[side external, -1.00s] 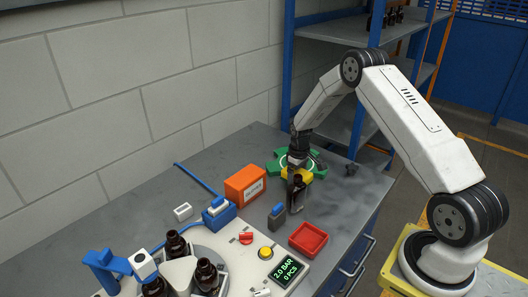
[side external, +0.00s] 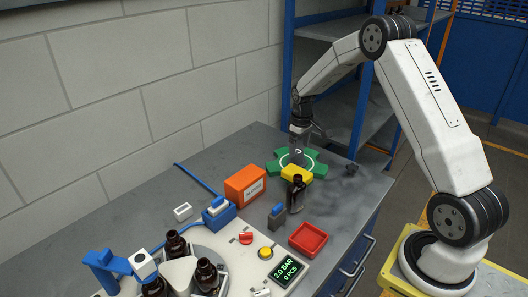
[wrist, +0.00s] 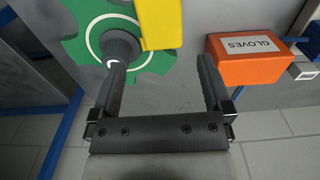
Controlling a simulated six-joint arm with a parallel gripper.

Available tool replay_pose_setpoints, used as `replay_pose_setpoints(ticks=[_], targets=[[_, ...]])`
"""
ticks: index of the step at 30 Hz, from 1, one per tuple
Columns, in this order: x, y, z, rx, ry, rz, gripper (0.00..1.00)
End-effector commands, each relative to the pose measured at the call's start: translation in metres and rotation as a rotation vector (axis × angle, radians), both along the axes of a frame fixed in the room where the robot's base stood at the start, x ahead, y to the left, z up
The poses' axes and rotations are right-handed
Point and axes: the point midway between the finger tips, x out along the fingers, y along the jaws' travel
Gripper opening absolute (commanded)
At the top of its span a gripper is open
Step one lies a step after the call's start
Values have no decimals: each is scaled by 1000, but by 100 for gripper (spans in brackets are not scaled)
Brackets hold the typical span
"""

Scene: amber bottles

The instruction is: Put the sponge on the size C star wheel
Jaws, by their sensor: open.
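The yellow sponge (side external: 297,173) lies at the front edge of the green star wheel (side external: 312,162) and overlaps it. In the wrist view the sponge (wrist: 160,22) covers part of the wheel's right side, beside its dark hub (wrist: 120,45); the wheel (wrist: 88,45) also shows there with a white ring. I cannot read a size letter on it. My gripper (side external: 299,153) is above the wheel, behind the sponge and apart from it. In the wrist view its two fingers (wrist: 160,75) are spread with nothing between them.
A dark bottle (side external: 297,196) stands just in front of the sponge. An orange gloves box (side external: 245,184) is to the left. A red tray (side external: 308,238) and a grey block with a blue top (side external: 277,215) are nearer. The blue shelf upright (side external: 287,70) rises behind.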

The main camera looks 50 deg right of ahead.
Motion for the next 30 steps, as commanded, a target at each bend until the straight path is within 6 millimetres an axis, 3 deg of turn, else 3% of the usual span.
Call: replay_pose_setpoints(ticks=[22, 26, 30], targets=[[0, 3, 6, -1, -1, 1, 100], [-2, 13, 10, -4, -9, 3, 100], [-9, 38, 20, -11, -27, 4, 100]])
